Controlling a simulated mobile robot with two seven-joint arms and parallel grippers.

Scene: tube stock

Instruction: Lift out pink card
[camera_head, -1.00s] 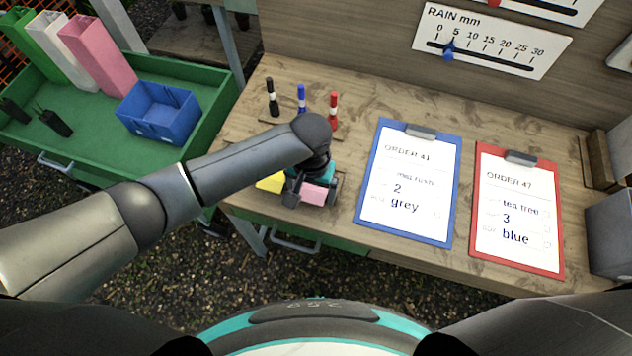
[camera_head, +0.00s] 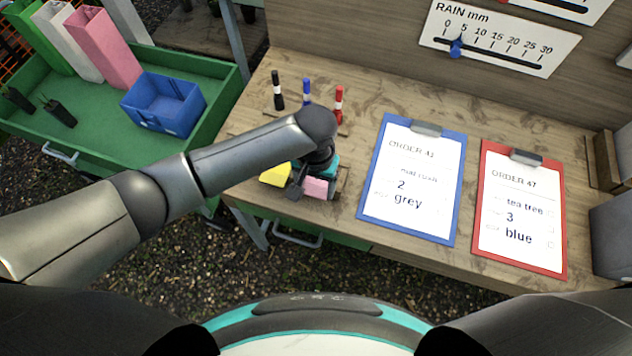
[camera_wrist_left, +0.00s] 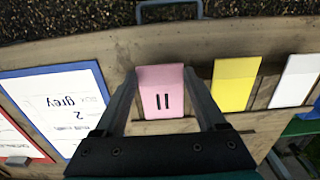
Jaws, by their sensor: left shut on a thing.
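The pink card (camera_head: 318,187) is between the fingers of my left gripper (camera_head: 312,190) near the front left of the wooden bench. In the left wrist view the pink card (camera_wrist_left: 162,92) shows a dark mark of two bars, and the fingers of my left gripper (camera_wrist_left: 165,95) are on its two sides. The gripper is shut on it. Whether the card's lower edge is clear of its holder is hidden. The yellow card (camera_head: 275,175) is beside it; in the wrist view a white card (camera_wrist_left: 295,80) stands beyond the yellow one (camera_wrist_left: 235,84). My right gripper is not in view.
Black (camera_head: 278,90), blue (camera_head: 306,92) and red (camera_head: 339,103) markers stand behind my left gripper. A blue clipboard (camera_head: 366,190) and a red clipboard (camera_head: 520,264) lie to the right. A green trolley (camera_head: 95,135) with a blue bin (camera_head: 165,104) is at left.

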